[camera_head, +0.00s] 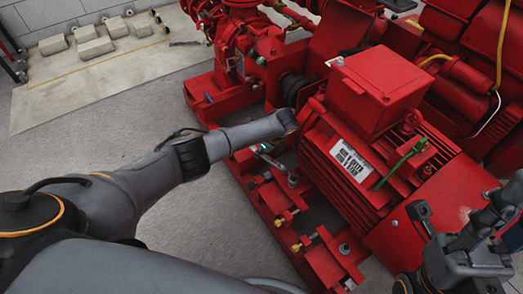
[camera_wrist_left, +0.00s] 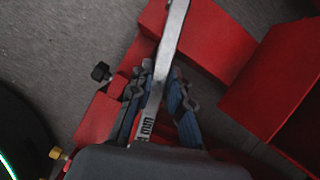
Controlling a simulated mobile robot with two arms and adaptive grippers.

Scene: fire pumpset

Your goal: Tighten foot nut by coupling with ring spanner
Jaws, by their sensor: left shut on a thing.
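In the left wrist view my left gripper (camera_wrist_left: 157,98) is shut on the silver ring spanner (camera_wrist_left: 174,35). The spanner's shank runs up between the fingers and out of the top edge, so its ring end is not seen there. In the head view my left arm reaches over the red base frame to the motor's near side; its fingers are mostly hidden below the wrist. A bright strip beside the frame (camera_head: 270,159) looks like the spanner. A foot nut (camera_head: 293,180) shows at the motor's foot; contact with the ring cannot be told. My right gripper (camera_head: 465,262) is at the lower right, its jaws unclear.
The red motor (camera_head: 365,150) with its terminal box (camera_head: 377,85) stands right of my left arm. Another foot bolt (camera_head: 345,248) and brass-coloured adjusting screws (camera_head: 296,247) are nearer.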

